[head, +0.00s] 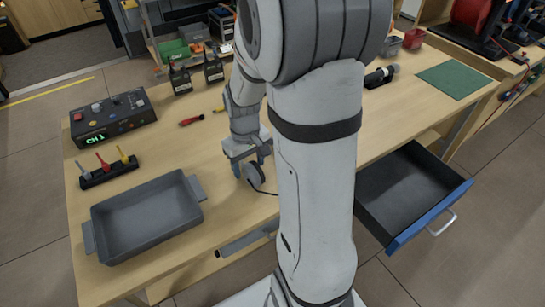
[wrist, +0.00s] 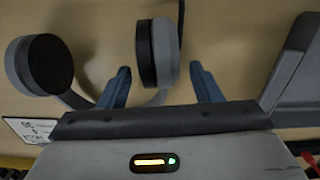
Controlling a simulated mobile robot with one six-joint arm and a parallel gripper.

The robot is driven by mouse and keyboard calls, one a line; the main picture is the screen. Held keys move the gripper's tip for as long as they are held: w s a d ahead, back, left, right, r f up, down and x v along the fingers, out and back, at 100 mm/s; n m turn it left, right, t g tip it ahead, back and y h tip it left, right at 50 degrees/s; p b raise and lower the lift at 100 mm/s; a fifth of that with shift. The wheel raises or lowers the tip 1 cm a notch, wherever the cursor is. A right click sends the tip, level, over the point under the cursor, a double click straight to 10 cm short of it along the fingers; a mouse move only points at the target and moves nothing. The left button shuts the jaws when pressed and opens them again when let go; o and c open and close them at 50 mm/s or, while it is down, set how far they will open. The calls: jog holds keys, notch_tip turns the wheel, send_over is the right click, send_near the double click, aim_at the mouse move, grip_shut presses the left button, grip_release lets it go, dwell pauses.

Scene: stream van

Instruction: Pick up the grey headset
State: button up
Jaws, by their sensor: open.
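The grey headset (wrist: 166,55) lies on the wooden table, with two round ear cups with dark pads and a grey band. In the wrist view my gripper (wrist: 160,78) is open, with one blue finger on each side of the right ear cup. I cannot tell whether either finger touches it. The other ear cup (wrist: 40,65) is to the left, outside the fingers. In the head view my gripper (head: 247,162) is low over the table, and part of the headset (head: 256,174) shows beside it. My arm hides the rest.
A grey tray (head: 148,247) stands at the table's front left. Behind it are a rack with coloured plugs (head: 108,169) and a control box (head: 112,116). A screwdriver (head: 191,119) lies behind my gripper. A blue-fronted drawer (head: 430,215) stands open at the right.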

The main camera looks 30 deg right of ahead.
jog(key=shift+w+f, duration=0.1)
jog(key=shift+f, duration=1.35)
jog(key=shift+c, duration=0.4)
jog(key=c, duration=1.1)
jog(key=shift+r, duration=0.1)
